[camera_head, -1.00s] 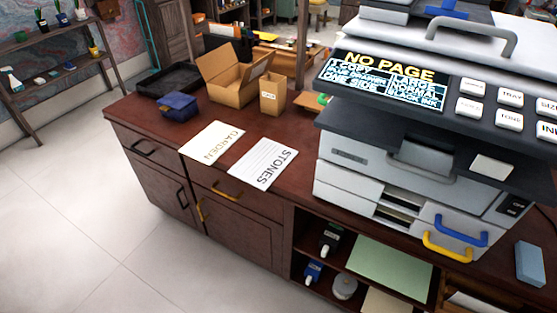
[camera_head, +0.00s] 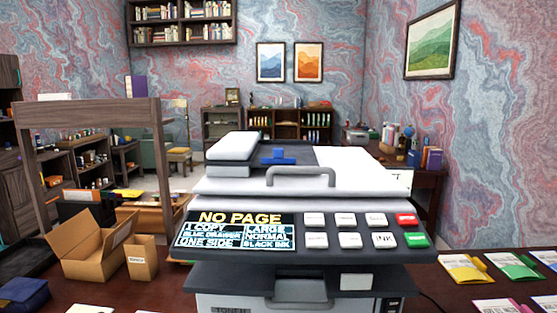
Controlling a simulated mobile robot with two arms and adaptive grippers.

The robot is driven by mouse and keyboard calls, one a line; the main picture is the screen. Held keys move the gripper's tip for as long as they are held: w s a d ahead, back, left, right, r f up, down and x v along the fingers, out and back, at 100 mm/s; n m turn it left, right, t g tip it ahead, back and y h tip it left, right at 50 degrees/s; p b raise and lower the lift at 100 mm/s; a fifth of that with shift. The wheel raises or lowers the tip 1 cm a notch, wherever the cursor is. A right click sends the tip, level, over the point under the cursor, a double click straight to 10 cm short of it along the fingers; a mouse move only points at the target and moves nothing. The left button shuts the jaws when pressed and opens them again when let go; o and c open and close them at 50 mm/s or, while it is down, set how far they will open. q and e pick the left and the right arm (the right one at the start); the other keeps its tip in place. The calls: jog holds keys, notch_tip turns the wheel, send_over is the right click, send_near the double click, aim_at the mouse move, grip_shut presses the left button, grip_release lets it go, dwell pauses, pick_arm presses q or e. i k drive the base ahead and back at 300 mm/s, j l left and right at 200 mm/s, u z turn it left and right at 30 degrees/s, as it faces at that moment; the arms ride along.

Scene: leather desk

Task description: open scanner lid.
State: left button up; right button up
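The scanner (camera_head: 290,285) stands on the dark red-brown desk, facing me. Its lid (camera_head: 225,187) is white and lies flat on top, shut, with a grey handle (camera_head: 301,171) along its front edge. A blue piece (camera_head: 278,158) sits on top of the lid behind the handle. The control panel below the lid has a screen (camera_head: 234,230) reading "NO PAGE", "1 COPY", "LARGE", "ONE SIDE" and "BLACK INK". White, red and green buttons (camera_head: 376,239) are to its right. Neither of my grippers shows.
An open cardboard box (camera_head: 90,250), a smaller carton (camera_head: 141,258) and a dark blue box (camera_head: 22,294) stand left of the scanner. Coloured packets (camera_head: 463,268) lie to its right. A wooden frame (camera_head: 90,112) rises at the left.

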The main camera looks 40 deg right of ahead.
aim_at(234, 167)
jog(key=i+z, duration=0.15)
jog(key=z, duration=0.3)
jog(key=i+z, duration=0.2)
jog(key=z, duration=0.2)
